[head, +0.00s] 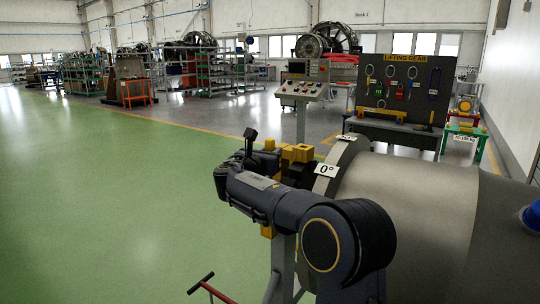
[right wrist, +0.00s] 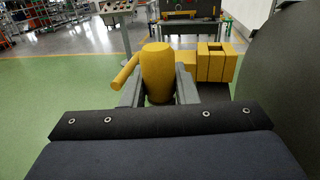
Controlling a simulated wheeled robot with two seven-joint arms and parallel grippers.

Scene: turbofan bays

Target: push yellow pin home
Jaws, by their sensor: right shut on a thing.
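The yellow pin (right wrist: 157,72) has a thick rounded body and a side handle sticking out to the left. It stands upright between the fingers of my right gripper (right wrist: 159,88), which is shut on it. In the head view only the top of the pin (head: 269,144) shows, behind my right gripper (head: 258,158). A yellow bracket (right wrist: 213,64) with a square opening lies just right of the pin in the wrist view. The bracket (head: 299,153) also shows by the casing rim in the head view. The pin's lower end is hidden, so its seating cannot be told. My left gripper is out of view.
A large grey engine casing (head: 410,200) with a 0° label (head: 325,170) fills the right side, close to my right arm. A control console (head: 302,90) and a lifting gear board (head: 405,88) stand behind. The green floor (head: 110,190) at left is mostly clear.

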